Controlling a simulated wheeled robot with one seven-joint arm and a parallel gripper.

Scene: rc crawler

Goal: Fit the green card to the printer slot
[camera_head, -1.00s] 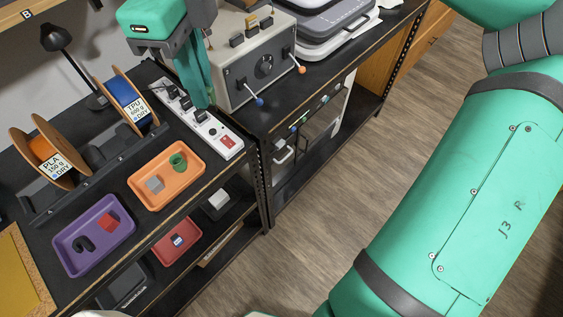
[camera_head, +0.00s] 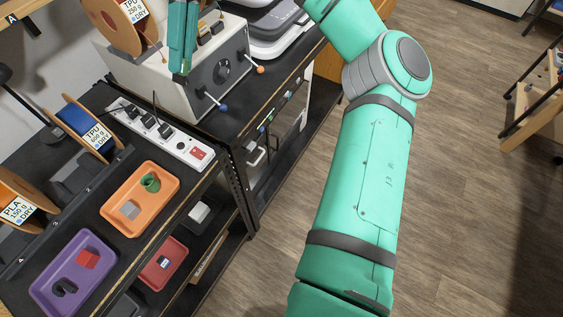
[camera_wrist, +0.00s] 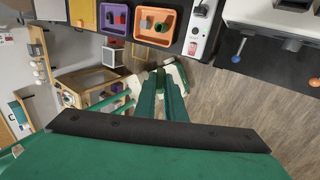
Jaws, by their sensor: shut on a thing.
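My gripper (camera_head: 181,66) hangs over the front of the grey machine with a dial (camera_head: 226,70) at the top of the head view. Its two green fingers (camera_wrist: 162,92) show close together in the wrist view. They are shut on a narrow dark green piece (camera_wrist: 160,78), apparently the green card. The fingers hide most of it, so I cannot make out its shape. I cannot pick out the printer slot in either view.
An orange tray (camera_head: 118,224), a purple tray (camera_head: 45,298) and a power strip (camera_head: 163,137) lie on the left bench. Spools, including a blue one (camera_head: 80,118), stand behind. The machine has blue-tipped and orange-tipped levers. Open floor (camera_head: 470,220) lies right.

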